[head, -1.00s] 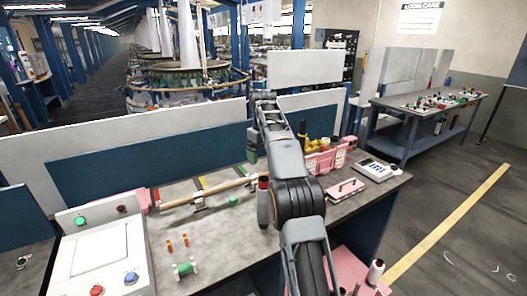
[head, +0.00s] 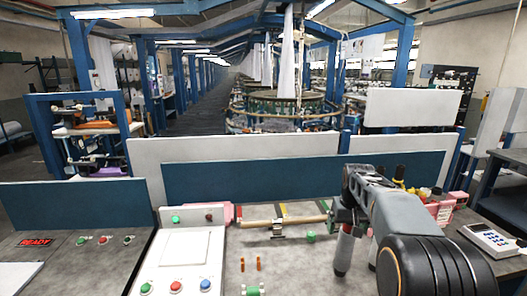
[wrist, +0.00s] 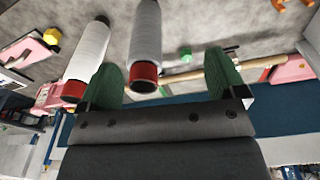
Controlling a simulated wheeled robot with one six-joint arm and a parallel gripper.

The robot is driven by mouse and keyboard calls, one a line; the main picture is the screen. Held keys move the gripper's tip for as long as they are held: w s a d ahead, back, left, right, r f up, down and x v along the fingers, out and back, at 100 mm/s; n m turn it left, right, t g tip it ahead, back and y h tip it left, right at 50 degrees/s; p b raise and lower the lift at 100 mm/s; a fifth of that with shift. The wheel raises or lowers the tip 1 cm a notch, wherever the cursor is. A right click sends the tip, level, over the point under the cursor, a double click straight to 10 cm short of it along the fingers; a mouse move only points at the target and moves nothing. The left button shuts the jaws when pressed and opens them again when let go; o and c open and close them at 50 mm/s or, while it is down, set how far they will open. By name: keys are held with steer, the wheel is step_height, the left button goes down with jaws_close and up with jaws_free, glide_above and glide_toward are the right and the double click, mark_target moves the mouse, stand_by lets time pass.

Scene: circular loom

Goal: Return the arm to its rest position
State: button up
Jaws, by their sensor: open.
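My arm reaches in from the lower right of the head view and ends over the workbench (head: 325,275). In the wrist view, my gripper (wrist: 163,75) has its two green fingers spread apart, so it is open. A white spool with a red end (wrist: 146,38) shows between the fingers in the picture; I see no finger touching it. A second white spool with a red end (wrist: 88,50) is beside it, to the left. In the head view, one spool (head: 343,252) stands on the bench just below my gripper. My arm partly hides the things behind it.
A wooden rod (head: 285,221) lies on a holder at the bench's back. A control panel (head: 178,245) with coloured buttons is at the left. Two orange pegs (head: 250,264) stand mid-bench. A pink bin (head: 440,208) and a keypad device (head: 490,240) are at the right.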

steer(key=s+a+t, duration=0.1)
steer(key=s+a, duration=0.3)
steer(key=s, duration=0.8)
steer(key=s+a+f+t, duration=0.1)
steer(key=s+a, duration=0.3)
steer(key=s, duration=0.8)
steer(key=shift+s+f+t, duration=0.15)
steer(key=shift+s+t, duration=0.15)
steer(key=shift+t, duration=0.4)
steer(key=shift+a, duration=0.1)
